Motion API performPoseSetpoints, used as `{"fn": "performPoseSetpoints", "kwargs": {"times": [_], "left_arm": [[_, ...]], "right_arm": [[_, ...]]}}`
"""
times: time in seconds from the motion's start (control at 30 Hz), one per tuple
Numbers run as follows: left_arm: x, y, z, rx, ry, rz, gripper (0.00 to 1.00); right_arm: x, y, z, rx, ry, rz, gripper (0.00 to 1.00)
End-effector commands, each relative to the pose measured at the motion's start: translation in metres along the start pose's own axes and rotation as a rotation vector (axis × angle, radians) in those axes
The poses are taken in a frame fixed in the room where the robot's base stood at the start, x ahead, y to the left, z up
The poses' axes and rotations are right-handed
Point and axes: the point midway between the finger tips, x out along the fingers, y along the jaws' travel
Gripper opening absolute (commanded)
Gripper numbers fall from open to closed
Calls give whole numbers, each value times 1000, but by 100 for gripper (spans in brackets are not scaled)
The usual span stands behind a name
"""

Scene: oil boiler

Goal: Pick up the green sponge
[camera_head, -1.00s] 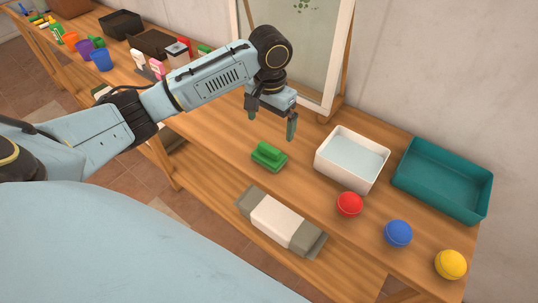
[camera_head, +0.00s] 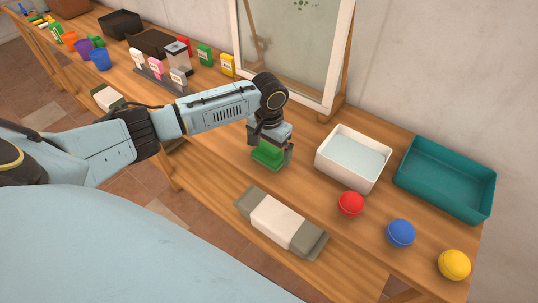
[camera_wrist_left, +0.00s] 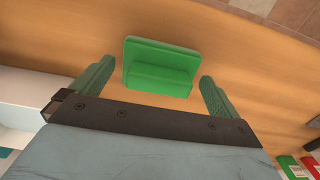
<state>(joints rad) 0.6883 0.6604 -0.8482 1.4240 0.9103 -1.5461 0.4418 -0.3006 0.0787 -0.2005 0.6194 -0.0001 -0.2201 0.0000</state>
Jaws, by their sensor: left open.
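The green sponge (camera_head: 268,155) lies on the wooden table near its front edge. In the left wrist view the sponge (camera_wrist_left: 159,67) shows as a flat base with a raised block on top. My left gripper (camera_head: 272,155) is directly over the sponge, pointing down. In the left wrist view my left gripper (camera_wrist_left: 155,88) is open, with one green finger on each side of the sponge and gaps between the fingers and the sponge. My right gripper is not in view.
A white basin with water (camera_head: 352,158) and a teal tray (camera_head: 445,180) stand to the right. Red (camera_head: 351,204), blue (camera_head: 400,233) and yellow (camera_head: 454,265) balls lie along the front. A framed glass pane (camera_head: 295,45) stands behind.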

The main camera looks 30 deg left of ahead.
Motion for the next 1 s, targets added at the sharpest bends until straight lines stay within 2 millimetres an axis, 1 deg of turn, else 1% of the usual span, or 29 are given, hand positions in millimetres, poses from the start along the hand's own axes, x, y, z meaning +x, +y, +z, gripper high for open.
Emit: {"fn": "performPoseSetpoints", "kwargs": {"times": [0.03,0.1,0.3,0.37,0.6,0.87,0.97,1.0], "left_arm": [[5,0,0,0,-2,0,100],[8,0,0,1,0,0,100],[8,0,0,1,1,0,100],[8,0,0,1,1,0,93],[8,0,0,1,1,0,63],[4,0,0,1,2,0,63],[-7,0,-1,0,4,0,63],[-15,0,-1,1,5,0,63]], "right_arm": [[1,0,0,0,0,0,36],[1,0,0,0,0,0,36],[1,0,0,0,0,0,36],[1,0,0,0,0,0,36],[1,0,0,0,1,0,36],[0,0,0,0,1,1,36],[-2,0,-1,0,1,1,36],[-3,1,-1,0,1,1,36]]}}
